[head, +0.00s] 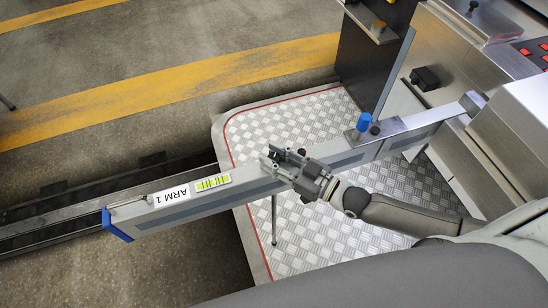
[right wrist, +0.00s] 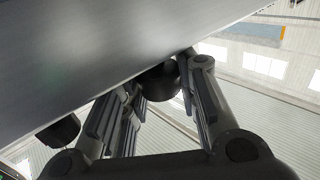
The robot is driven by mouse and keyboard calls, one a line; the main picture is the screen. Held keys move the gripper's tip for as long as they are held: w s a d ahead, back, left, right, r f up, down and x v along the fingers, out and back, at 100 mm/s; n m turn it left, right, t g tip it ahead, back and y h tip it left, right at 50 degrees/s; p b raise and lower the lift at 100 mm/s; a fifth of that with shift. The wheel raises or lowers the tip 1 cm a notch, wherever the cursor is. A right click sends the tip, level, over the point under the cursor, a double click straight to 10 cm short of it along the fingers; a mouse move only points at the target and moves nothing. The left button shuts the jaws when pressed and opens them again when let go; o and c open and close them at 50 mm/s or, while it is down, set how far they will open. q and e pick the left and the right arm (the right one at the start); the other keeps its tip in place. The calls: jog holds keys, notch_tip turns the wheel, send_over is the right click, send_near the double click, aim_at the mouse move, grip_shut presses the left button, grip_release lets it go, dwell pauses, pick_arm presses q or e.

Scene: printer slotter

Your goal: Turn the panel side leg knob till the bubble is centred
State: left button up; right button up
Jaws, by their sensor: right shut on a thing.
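A long grey beam (head: 335,160) labelled ARM 1 crosses the head view. A yellow-green striped level strip (head: 213,182) lies on its top near the blue end cap; its bubble is too small to read. My right gripper (head: 273,161) is at the beam's near side, beyond the strip towards the panel. In the right wrist view, my right gripper (right wrist: 164,82) is shut on a round black knob (right wrist: 160,78) under the beam (right wrist: 110,50), one finger on each side. A second black knob (right wrist: 58,132) shows at lower left, outside the fingers. My left gripper is not in view.
A blue knob (head: 363,121) and a small dark knob (head: 376,130) stand on the beam near the panel. A thin leg (head: 274,220) stands on the checkered metal floor plate (head: 300,240). A machine panel with red buttons (head: 525,51) is at upper right.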

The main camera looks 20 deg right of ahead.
jog(key=o, duration=1.1)
jog(key=shift+c, duration=0.2)
jog(key=v, duration=1.2)
jog(key=shift+a, duration=0.1)
